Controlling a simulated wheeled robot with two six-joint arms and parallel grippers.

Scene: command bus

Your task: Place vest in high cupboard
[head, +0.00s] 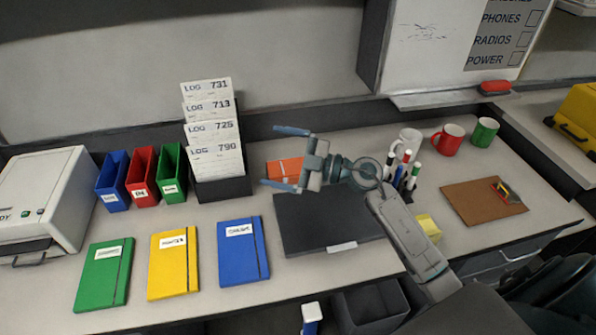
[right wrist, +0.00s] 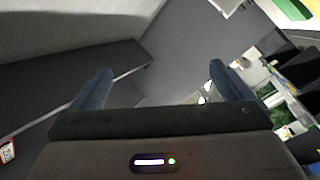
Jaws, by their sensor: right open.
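My right gripper (head: 269,156) is open and empty, above the back of the desk, with its two blue fingers spread and pointing left. Its fingers also show in the right wrist view (right wrist: 160,70), apart with nothing between them. A flat orange item (head: 285,170) lies behind the gripper in the head view, partly covered by it; I cannot tell whether it is the vest. No vest shows clearly elsewhere. No high cupboard can be made out in either view. My left gripper is not in view.
The desk (head: 190,300) holds a log rack (head: 216,185), green, yellow and blue notebooks (head: 243,252), a dark closed folder or laptop (head: 325,222), a pen cup, a red mug (head: 448,140), a green mug (head: 484,132) and a clipboard (head: 483,202). A whiteboard (head: 430,40) is above.

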